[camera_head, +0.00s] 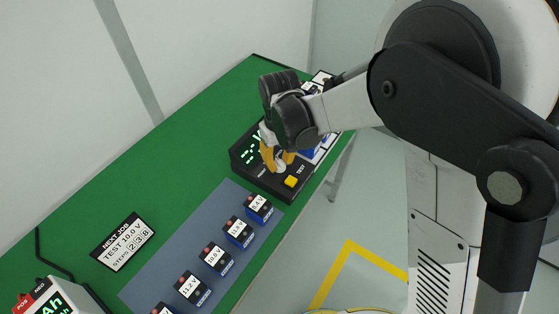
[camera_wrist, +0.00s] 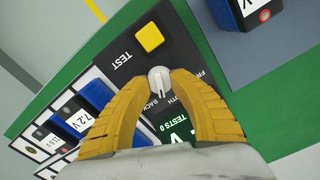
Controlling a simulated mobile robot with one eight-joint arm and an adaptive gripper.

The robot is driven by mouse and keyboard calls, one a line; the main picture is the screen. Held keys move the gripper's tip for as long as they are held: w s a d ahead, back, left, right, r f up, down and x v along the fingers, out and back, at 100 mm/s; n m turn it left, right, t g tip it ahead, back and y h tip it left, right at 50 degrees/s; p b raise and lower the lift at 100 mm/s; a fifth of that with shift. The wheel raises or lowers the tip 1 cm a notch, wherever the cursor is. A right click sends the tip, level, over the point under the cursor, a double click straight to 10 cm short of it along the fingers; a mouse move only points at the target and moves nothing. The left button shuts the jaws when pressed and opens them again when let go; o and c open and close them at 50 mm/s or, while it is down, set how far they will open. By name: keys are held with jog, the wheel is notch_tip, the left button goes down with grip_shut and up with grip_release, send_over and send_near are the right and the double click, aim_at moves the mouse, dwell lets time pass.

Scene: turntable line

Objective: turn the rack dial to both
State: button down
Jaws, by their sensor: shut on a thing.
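The rack dial (camera_wrist: 159,79) is a small light-grey knob on the black tester panel (camera_wrist: 150,20). A raised ridge runs up and down across it in the wrist view. Labels reading FR…, …OTH and BACK (camera_wrist: 155,105) curve below it, partly hidden by a finger. I cannot tell surely which label the ridge marks. My gripper (camera_wrist: 160,77) has its two yellow fingers closed on the dial from either side. In the head view my gripper (camera_head: 277,160) is over the tester, and its fingers largely hide the dial.
A yellow TEST button (camera_head: 291,181) sits beside the dial. A green display (camera_head: 252,149) is on the panel's other side. Several blue batteries stand on a grey mat (camera_head: 150,275), and others lie behind the tester. A job card (camera_head: 123,242) reads TEST 10.0 V.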

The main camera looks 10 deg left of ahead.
aim_at(280, 162)
jog(key=n, duration=0.4)
jog(key=shift+n, duration=0.3)
dwell(0.3)
jog(key=c, duration=1)
grip_release()
notch_tip(280, 162, up, 12)
jog(key=shift+f, duration=0.1)
